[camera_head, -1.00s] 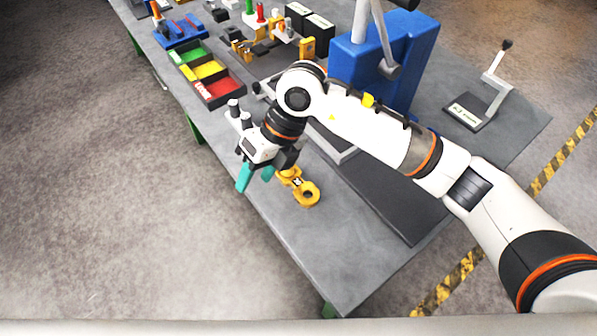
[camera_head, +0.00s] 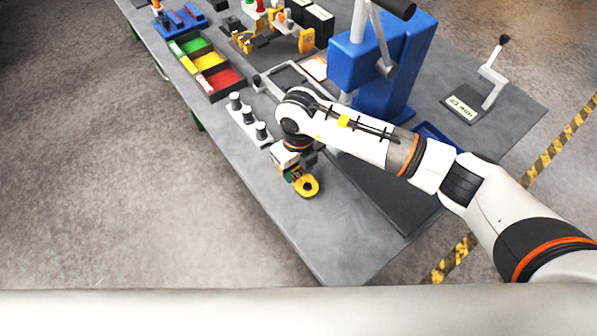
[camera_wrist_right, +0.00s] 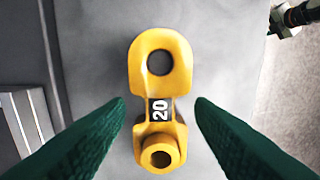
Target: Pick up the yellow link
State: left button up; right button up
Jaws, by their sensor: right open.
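The yellow link (camera_head: 307,187) lies on the grey table near its front edge, partly hidden by my right gripper in the head view. In the right wrist view the yellow link (camera_wrist_right: 160,65) shows whole, with a hole at each end and a black label reading 20 at its middle. My right gripper (camera_head: 292,174) points down over the link. In the right wrist view its two green fingers (camera_wrist_right: 160,112) stand open on either side of the link's middle, with a gap on both sides.
A white rack with dark pegs (camera_head: 248,122) stands just left of my right arm. Green, yellow and red bins (camera_head: 222,84) lie farther back. A blue press (camera_head: 375,75) stands behind my arm. The table (camera_head: 335,240) is clear toward the near edge.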

aim_at(297, 176)
jog(key=shift+f, duration=1.25)
grip_shut()
jog(key=shift+r, duration=0.1)
